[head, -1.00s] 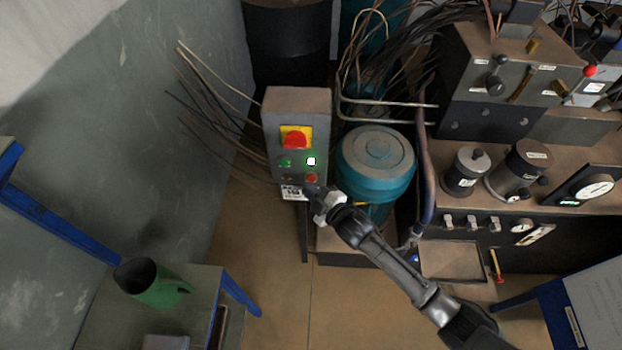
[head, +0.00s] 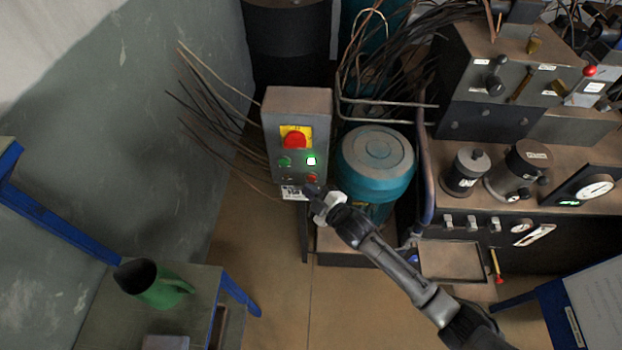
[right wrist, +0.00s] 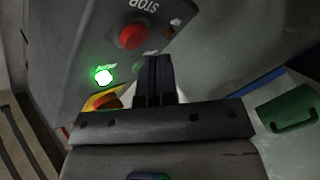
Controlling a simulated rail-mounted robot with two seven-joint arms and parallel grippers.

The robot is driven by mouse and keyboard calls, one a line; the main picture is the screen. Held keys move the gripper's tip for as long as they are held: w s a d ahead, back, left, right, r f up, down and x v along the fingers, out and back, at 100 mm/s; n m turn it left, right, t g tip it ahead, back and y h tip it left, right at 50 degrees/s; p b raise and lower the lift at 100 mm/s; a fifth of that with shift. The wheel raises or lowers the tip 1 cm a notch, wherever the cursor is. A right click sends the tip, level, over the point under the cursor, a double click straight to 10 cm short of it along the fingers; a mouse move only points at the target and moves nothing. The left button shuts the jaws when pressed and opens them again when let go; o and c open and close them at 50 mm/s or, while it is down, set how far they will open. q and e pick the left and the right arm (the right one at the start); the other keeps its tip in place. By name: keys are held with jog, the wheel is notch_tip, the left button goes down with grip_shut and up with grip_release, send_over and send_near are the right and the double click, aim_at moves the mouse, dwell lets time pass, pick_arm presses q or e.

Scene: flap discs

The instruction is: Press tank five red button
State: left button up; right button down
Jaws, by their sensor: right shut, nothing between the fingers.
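A grey control box (head: 297,110) stands near the centre of the head view. It bears a large red mushroom button on a yellow plate (head: 295,139), a green button (head: 285,162), a lit green lamp (head: 311,161) and a small red button (head: 312,178). In the right wrist view the small red button (right wrist: 132,36) is beside a STOP label, left of the fingertips, and the lit lamp (right wrist: 103,76) is below it. My right gripper (head: 312,190) is shut and empty, just below the small red button. The fingers (right wrist: 158,62) appear apart from it. My left gripper is out of view.
A teal tank (head: 375,165) stands right of the box, beside a bench with gauges and levers (head: 500,215). Loose wires (head: 225,110) stick out left of the box. A green jug (head: 155,284) is on a table at lower left. The floor (head: 265,245) between is clear.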

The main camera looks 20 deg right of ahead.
dwell(0.3)
jog(key=shift+w+d, duration=0.1)
jog(key=shift+w, duration=0.1)
jog(key=shift+w+d, duration=0.1)
jog(key=shift+w, duration=0.1)
dwell(0.3)
jog(key=shift+w+d, duration=0.1)
jog(key=shift+w, duration=0.1)
dwell(0.5)
jog(key=shift+w+d, duration=0.15)
jog(key=shift+w, duration=0.05)
dwell(0.5)
jog(key=shift+s, duration=0.1)
jog(key=shift+s+a+p, duration=0.4)
jog(key=shift+s+p, duration=0.3)
